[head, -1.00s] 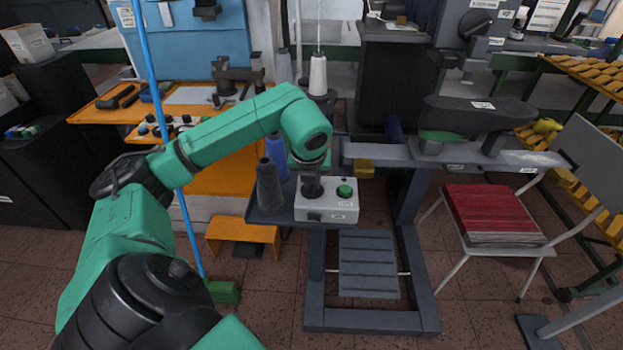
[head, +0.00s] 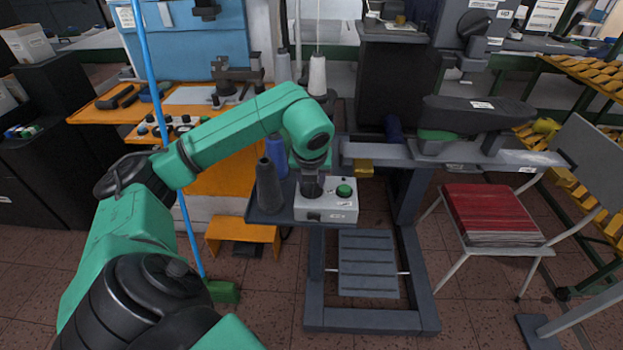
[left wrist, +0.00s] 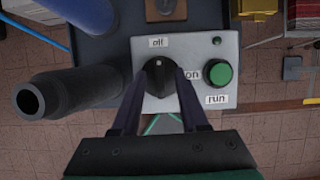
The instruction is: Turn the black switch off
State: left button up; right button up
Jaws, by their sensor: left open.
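The black switch (left wrist: 160,77) is a round knob on a pale grey control box (left wrist: 205,45), with an "off" label (left wrist: 158,42) above it and an "on" label (left wrist: 192,73) to its right. A small pale mark on the knob is on the side nearer "off". My left gripper (left wrist: 160,80) is open, with one finger on each side of the knob; I cannot tell whether they touch it. In the head view, my left gripper (head: 311,186) is over the left part of the box (head: 326,212) and hides most of the knob. My right gripper is not in view.
A green button (left wrist: 221,75) with a "run" label sits right of the switch. A dark thread cone (head: 268,187) and a blue one (head: 276,156) stand close left of the box. A chair with red sheets (head: 492,214) is at the right.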

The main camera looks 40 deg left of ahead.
pick_arm(q)
jog(key=shift+s+d+r, duration=0.1)
jog(key=shift+r, duration=0.4)
jog(key=p+v, duration=0.2)
jog(key=v, duration=1.1)
jog(key=shift+s+r+p, duration=0.2)
jog(key=shift+r+p, duration=0.05)
jog(key=shift+p, duration=0.05)
jog(key=shift+w, duration=0.1)
